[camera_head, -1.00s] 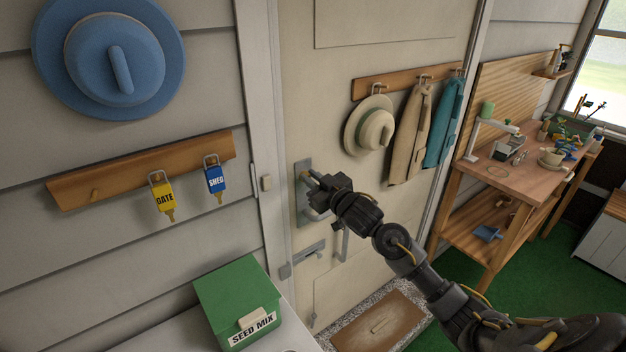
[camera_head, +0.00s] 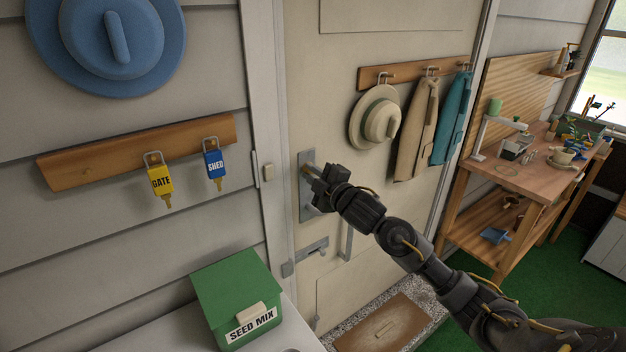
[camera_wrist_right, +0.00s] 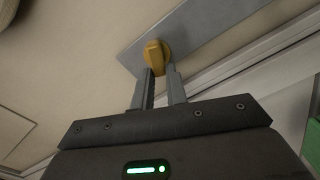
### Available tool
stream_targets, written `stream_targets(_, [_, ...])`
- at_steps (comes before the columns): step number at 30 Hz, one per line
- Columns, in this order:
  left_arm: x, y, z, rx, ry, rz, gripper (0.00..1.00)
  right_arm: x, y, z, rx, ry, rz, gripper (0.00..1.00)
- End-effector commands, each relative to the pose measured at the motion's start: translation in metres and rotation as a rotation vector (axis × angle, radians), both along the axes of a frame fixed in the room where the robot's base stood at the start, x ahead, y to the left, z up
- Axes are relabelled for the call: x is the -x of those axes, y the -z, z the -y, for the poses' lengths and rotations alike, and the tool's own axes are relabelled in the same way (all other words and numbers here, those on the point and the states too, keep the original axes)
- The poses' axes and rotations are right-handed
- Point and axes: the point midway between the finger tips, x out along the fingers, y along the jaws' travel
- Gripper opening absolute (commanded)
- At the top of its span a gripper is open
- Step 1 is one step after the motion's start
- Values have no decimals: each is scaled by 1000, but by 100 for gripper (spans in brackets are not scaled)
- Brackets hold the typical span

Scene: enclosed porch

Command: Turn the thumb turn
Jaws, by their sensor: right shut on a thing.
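The thumb turn (camera_wrist_right: 155,56) is a small yellow-brass knob on a long grey metal plate (camera_wrist_right: 203,36), seen in the right wrist view. In the head view the plate (camera_head: 305,208) is upright on the cream door, and my gripper hides most of the thumb turn. My right gripper (camera_wrist_right: 161,73) is shut on the thumb turn, with one grey finger on each side of its near end. In the head view my right gripper (camera_head: 313,174) reaches the upper part of the plate from the right. My left gripper is in neither view.
Below the plate are a grey sliding bolt (camera_head: 312,251) and a vertical pull handle (camera_head: 346,242). A rack with a straw hat (camera_head: 377,120) and coats hangs on the door. A green seed box (camera_head: 235,295) stands at lower left. A workbench (camera_head: 530,172) is at right.

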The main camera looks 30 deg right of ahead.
Motion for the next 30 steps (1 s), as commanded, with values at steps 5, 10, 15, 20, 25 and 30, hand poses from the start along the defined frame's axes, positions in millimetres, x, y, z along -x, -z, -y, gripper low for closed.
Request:
stream_targets(5, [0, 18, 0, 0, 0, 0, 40, 0, 6, 0, 150, 0, 22, 0])
stream_targets(10, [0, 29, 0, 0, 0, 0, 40, 0, 7, 0, 266, 2, 39, 0])
stream_targets(15, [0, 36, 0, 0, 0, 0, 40, 0, 8, -1, 350, 1, 49, 0])
stream_targets(20, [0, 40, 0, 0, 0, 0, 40, 0, 8, -1, 397, 1, 55, 0])
stream_targets(25, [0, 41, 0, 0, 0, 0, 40, 0, 8, -1, 421, 1, 58, 0])
stream_targets(30, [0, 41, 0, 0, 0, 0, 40, 0, 8, -1, 426, 1, 58, 0])
